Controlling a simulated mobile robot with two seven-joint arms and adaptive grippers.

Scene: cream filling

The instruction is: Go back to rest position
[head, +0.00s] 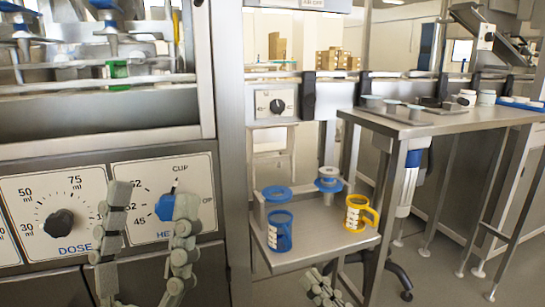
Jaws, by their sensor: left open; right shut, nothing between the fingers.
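My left gripper (153,196) is open. Its two grey fingers point up in front of the machine's panel, one on each side of the blue knob (165,207) of the right dial. I cannot tell whether a finger touches the knob. My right gripper (321,284) shows only at the bottom edge, in front of the small metal shelf. Its fingers are shut and nothing shows between them. The rest of the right arm is out of view.
The metal shelf (323,222) holds a blue slotted cup (279,232) and a yellow one (357,214) with a handle. A black dose knob (59,223) is at left. A steel table (440,124) with small containers stands at right. Open floor shows below it.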

